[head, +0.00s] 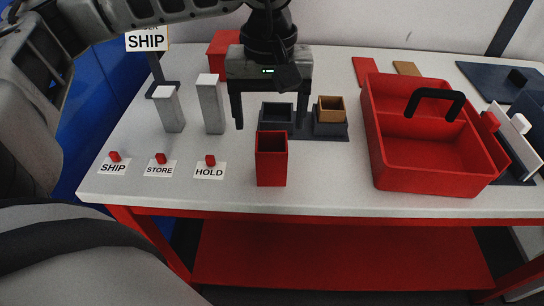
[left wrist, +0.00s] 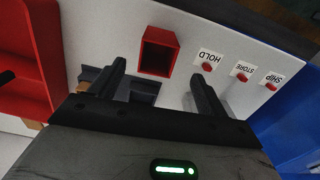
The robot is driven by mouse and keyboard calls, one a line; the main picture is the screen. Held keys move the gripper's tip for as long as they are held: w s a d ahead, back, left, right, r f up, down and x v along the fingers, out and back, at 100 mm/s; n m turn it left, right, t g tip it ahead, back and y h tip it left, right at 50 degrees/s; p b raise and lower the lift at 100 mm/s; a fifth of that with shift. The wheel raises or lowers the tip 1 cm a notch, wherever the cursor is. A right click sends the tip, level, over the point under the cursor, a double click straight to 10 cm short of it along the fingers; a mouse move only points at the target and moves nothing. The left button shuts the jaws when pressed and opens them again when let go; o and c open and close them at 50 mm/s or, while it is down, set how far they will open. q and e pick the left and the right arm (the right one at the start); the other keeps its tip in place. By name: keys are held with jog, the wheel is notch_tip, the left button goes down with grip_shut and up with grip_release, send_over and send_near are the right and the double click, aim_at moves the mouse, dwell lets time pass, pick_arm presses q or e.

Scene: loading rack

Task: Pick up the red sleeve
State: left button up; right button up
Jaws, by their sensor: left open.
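The red sleeve (head: 272,165) is a tall, open-topped square tube standing upright near the front edge of the white table. It also shows in the left wrist view (left wrist: 157,57), with its dark opening visible. My left gripper (head: 270,126) is open and empty, pointing down above and behind the sleeve, apart from it. In the left wrist view, the sleeve lies just beyond the gap between the left gripper's two fingers (left wrist: 158,70). My right gripper is not in view.
A red tote (head: 425,178) with a black handle is to the right. Two grey posts (head: 211,105) and the SHIP, STORE and HOLD labels (head: 209,172) with red buttons are left.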

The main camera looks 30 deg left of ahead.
aim_at(271, 153)
pick_arm(q)
jog(key=f, duration=0.4)
jog(key=f+p, duration=0.1)
jog(key=f, duration=0.4)
jog(key=shift+w+f, duration=0.2)
jog(key=shift+f, duration=0.05)
jog(key=c, duration=1.1)
